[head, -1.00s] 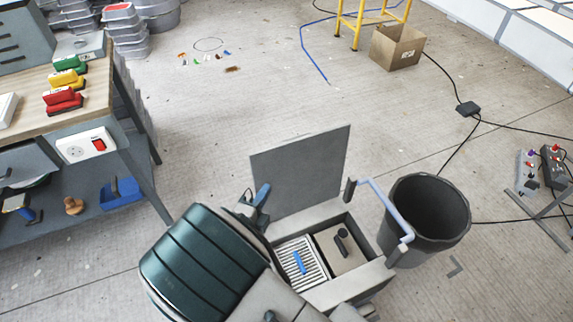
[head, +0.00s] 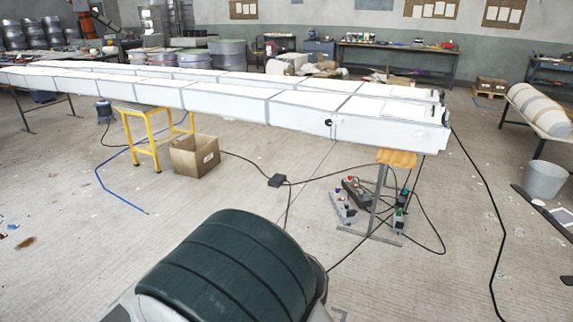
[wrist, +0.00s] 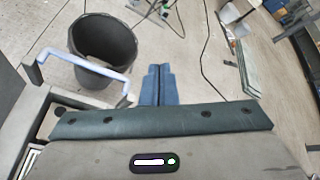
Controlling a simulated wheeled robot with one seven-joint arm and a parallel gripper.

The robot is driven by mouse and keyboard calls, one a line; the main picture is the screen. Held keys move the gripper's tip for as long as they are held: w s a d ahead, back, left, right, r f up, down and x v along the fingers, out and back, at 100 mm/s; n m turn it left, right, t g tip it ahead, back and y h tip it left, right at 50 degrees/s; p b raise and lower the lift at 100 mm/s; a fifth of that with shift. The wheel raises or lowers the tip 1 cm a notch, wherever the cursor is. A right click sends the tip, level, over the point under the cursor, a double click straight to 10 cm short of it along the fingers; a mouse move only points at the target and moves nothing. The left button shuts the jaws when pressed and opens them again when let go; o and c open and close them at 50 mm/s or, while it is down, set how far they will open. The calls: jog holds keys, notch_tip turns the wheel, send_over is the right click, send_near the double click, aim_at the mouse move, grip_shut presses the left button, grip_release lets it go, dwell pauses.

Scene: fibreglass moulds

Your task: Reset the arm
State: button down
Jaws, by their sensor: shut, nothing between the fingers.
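My gripper (wrist: 158,84) shows in the wrist view as two blue fingers side by side, with their tips together and nothing held. It points out over the floor, just right of a black bin (wrist: 103,50). The bin is empty as far as I can see inside, and a pale blue handle bar (wrist: 88,66) crosses in front of it. In the head view my gripper is out of sight; only a dark green ribbed part of my own body shows at the bottom.
Long white moulds (head: 225,98) run across the head view. Black cables (head: 336,172) cross the floor near small control boxes (head: 355,192). The floor at left is mostly clear.

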jog(key=s+d+r+m+g, duration=0.15)
jog(key=d+m+g, duration=0.25)
jog(key=d+m, duration=0.55)
jog(key=s+d+r+m+g, duration=0.1)
jog(key=d+r+m+g, duration=0.3)
jog(key=d+m, duration=0.6)
jog(key=s+d+r+m+y, duration=0.4)
jog(key=s+d+m+y, duration=0.2)
jog(key=m, duration=1.2)
jog(key=shift+s+d, duration=1.2)
jog(key=shift+m, duration=0.25)
